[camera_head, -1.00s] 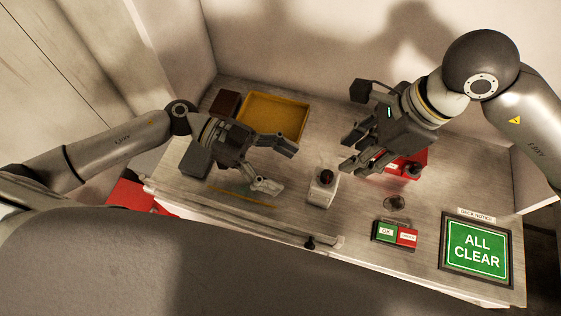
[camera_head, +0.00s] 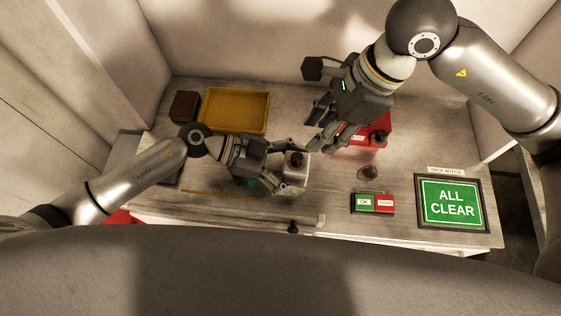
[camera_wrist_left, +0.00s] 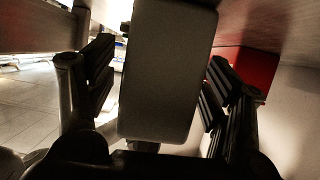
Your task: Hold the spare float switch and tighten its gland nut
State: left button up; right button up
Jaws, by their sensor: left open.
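The spare float switch appears to be the pale block with a dark round top (camera_head: 296,160), standing upright on the bench. My left gripper (camera_head: 291,167) is open, with one finger on the far side of the block and one on the near side. In the left wrist view a grey block face (camera_wrist_left: 168,70) stands between the two finger pads, with gaps at both sides. My right gripper (camera_head: 318,146) is just behind and to the right of the block, pointing down. Whether its fingers are apart is unclear. The gland nut cannot be made out separately.
A yellow tray (camera_head: 235,111) and a brown block (camera_head: 184,106) are at the back left. A red box (camera_head: 374,135) is beside my right gripper. A green and red button box (camera_head: 372,203) and a green sign (camera_head: 450,203) stand at the right. A rail (camera_head: 250,215) runs along the front.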

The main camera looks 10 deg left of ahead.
pick_arm(q)
jog(key=shift+d+f, duration=0.1)
jog(key=shift+d, duration=0.05)
jog(key=c, duration=1.4)
jog(key=shift+o, duration=0.2)
jog(key=o, duration=1.2)
jog(key=c, duration=1.2)
